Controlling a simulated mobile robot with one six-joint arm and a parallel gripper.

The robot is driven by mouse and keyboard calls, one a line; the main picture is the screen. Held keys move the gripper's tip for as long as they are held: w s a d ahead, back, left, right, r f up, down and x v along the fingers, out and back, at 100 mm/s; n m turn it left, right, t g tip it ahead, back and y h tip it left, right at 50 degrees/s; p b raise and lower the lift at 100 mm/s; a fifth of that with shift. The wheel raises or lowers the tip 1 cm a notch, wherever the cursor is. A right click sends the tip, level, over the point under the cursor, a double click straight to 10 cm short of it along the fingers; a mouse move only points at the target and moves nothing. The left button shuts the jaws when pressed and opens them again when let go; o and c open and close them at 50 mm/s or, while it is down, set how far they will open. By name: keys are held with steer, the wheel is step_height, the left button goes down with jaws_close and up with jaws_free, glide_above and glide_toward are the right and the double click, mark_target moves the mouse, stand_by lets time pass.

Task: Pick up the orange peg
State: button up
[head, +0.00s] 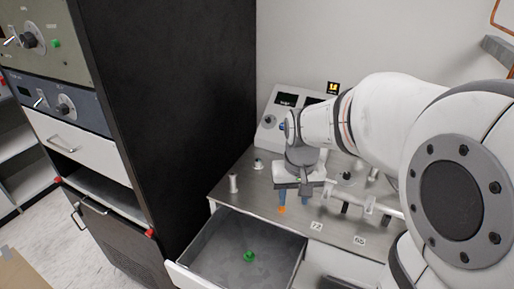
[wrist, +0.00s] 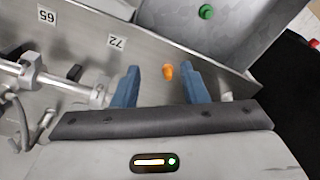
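The orange peg (wrist: 168,71) stands on the grey metal bench top near its front edge. In the head view the peg (head: 282,210) shows as a small orange spot beside my gripper's blue fingers. My gripper (wrist: 160,78) is open, with one blue finger on each side of the peg in the wrist view. A gap shows between the peg and each finger, and I cannot tell the height of the fingertips over the bench. In the head view my gripper (head: 293,203) points down over the bench, and its body hides part of the bench behind it.
An open drawer (head: 206,246) below the bench front holds a green peg (head: 249,256). Metal pipework (head: 365,205) lies right of my gripper. Labels 72 (head: 316,226) and 65 (head: 359,240) mark the bench. A tall black cabinet (head: 165,110) stands at left, and a control box (head: 277,115) behind.

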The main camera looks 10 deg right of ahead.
steer(key=shift+m+g, duration=0.3)
steer(key=shift+g, duration=0.2)
steer(key=w, duration=0.2)
steer(key=w+f+p, duration=0.1)
steer(key=w, duration=0.2)
steer(key=w+f, duration=0.1)
steer(key=w, duration=0.1)
steer(key=shift+w+d+f+p, duration=0.15)
steer(key=shift+w+p, duration=0.05)
steer(key=shift+p, duration=0.1)
steer(key=f, duration=0.5)
steer(key=f+p, duration=0.1)
steer(key=f, duration=0.1)
steer(key=shift+w+a+f, duration=0.25)
steer(key=shift+a+f, duration=0.1)
steer(key=shift+f, duration=0.05)
jaws_close()
